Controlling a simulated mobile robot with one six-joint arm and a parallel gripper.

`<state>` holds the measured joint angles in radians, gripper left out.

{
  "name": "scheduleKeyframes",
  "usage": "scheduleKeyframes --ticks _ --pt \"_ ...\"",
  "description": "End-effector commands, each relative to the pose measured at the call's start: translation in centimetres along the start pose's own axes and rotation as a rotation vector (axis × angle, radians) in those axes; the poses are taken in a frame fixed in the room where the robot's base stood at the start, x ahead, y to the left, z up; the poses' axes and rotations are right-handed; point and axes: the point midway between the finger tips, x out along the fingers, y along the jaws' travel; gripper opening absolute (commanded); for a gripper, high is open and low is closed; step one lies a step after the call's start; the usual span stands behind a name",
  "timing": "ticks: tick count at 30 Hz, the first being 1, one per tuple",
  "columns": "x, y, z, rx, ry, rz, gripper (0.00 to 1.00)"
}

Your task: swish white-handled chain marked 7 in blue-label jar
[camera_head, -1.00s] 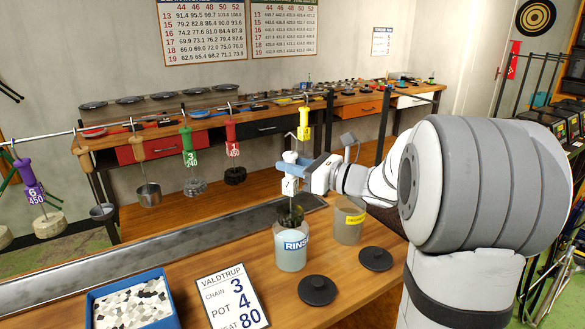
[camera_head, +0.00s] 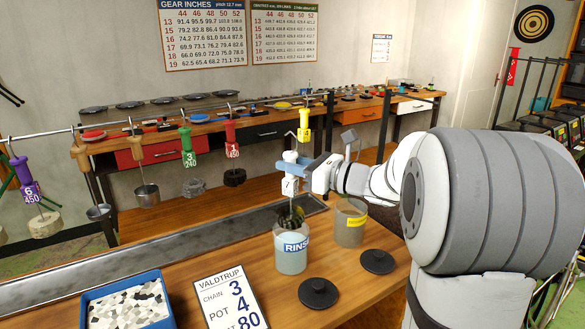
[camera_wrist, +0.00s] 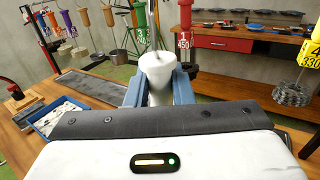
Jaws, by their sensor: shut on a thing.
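My gripper (camera_head: 298,163) is shut on the white handle (camera_head: 289,157) of the chain marked 7, whose tag (camera_head: 289,186) faces the head camera. The handle also shows between the jaws in the wrist view (camera_wrist: 157,78). The dark chain (camera_head: 291,217) hangs below on its rod, at the mouth of the blue-label jar (camera_head: 291,262) marked RINSE. Its lower end appears to be inside the jar, above the pale liquid; the exact depth is hard to tell. The jar stands open on the wooden bench.
A yellow-label jar (camera_head: 350,235) stands close behind and right of the jar. Two black lids (camera_head: 318,292) (camera_head: 377,261) lie on the bench. A blue tray (camera_head: 88,296) and a printed card (camera_head: 232,297) are at left. Coloured-handled chains hang from a rail (camera_head: 150,122) behind.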

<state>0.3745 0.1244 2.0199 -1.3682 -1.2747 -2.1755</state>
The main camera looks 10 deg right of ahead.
Motion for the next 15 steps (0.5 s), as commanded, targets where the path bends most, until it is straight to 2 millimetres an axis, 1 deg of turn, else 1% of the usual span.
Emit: scheduleKeyframes --ticks 6,15 --pt "0.0 0.0 0.0 -0.001 -0.001 0.0 0.0" --pt "-0.1 0.0 -1.6 -0.001 -0.001 -0.001 0.0"
